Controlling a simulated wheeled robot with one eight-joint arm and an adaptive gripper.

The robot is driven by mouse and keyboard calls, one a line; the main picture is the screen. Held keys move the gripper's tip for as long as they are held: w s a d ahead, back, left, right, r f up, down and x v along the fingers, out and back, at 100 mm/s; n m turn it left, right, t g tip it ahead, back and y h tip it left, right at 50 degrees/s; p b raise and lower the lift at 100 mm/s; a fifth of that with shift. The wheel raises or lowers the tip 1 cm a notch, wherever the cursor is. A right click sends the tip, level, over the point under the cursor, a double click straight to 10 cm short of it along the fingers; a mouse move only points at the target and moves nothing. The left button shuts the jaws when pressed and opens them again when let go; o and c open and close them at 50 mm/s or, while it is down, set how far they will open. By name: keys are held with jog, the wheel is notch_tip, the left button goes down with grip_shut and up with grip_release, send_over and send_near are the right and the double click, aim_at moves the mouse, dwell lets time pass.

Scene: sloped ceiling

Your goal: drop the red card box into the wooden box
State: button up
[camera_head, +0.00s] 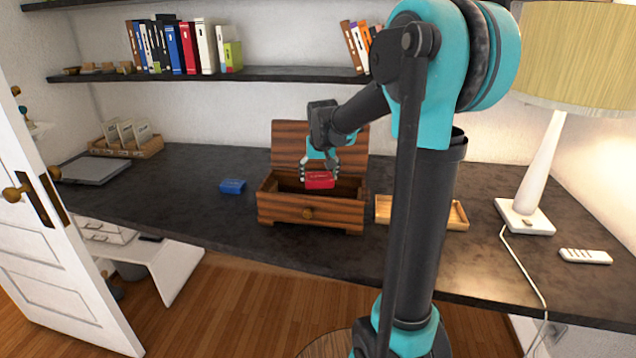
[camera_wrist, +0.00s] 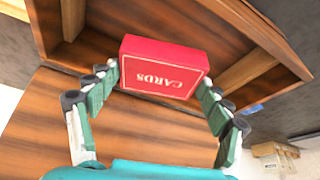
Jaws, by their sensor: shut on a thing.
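The red card box (camera_head: 319,180) is held between the fingers of my gripper (camera_head: 320,174), over the open wooden box (camera_head: 310,214). In the wrist view the red card box (camera_wrist: 163,68) shows its "CARDS" lettering, with a finger of my gripper (camera_wrist: 160,84) at each end. The card box hides part of the inside. I cannot tell exactly how high it is above the floor of the box.
A blue card box (camera_head: 232,186) lies on the dark desk (camera_head: 190,205) left of the wooden box. A shallow wooden tray (camera_head: 457,216) is to the right, partly behind my arm. A white lamp (camera_head: 525,217) stands farther right. A bookshelf (camera_head: 290,74) runs above.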

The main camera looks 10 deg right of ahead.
jog(key=o, duration=1.3)
jog(key=shift+r, duration=0.1)
jog(key=v, duration=1.1)
jog(key=shift+s+r, duration=0.15)
jog(key=shift+r, duration=0.25)
send_near(352, 272)
jog(key=shift+n, duration=0.3)
jog(key=x, duration=0.4)
jog(key=s+x, duration=0.1)
jog(key=x, duration=0.1)
jog(key=shift+a+f, duration=0.3)
jog(key=shift+f, duration=0.1)
